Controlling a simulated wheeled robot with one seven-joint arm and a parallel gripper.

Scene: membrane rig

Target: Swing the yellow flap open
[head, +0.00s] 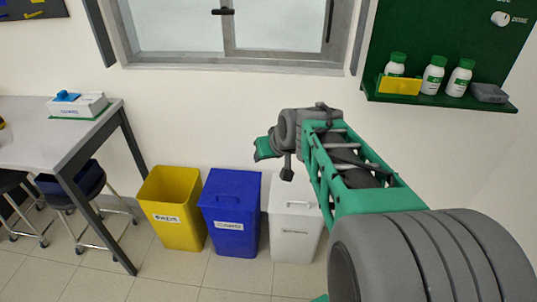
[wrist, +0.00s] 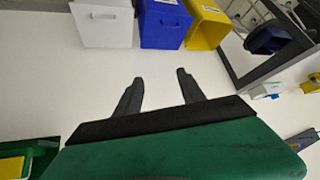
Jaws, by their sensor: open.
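The yellow flap (head: 399,85) is a small flat plate at the left end of the green shelf (head: 440,100), upright in front of a white bottle's lower part. A yellow piece, likely the same flap, shows at the lower left edge of the wrist view (wrist: 12,167), partly cut off. My gripper (wrist: 159,77) is open, with both dark fingers apart and nothing between them. In the head view it is left of and below the flap, well away from it. My arm comes in from the lower right, below the shelf.
White bottles with green caps (head: 432,75) and a grey block (head: 488,93) stand on the shelf. A yellow bin (head: 172,208), a blue bin (head: 230,213) and a white bin (head: 296,220) stand along the wall. A table (head: 50,140) is at left. The wall below the shelf is clear.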

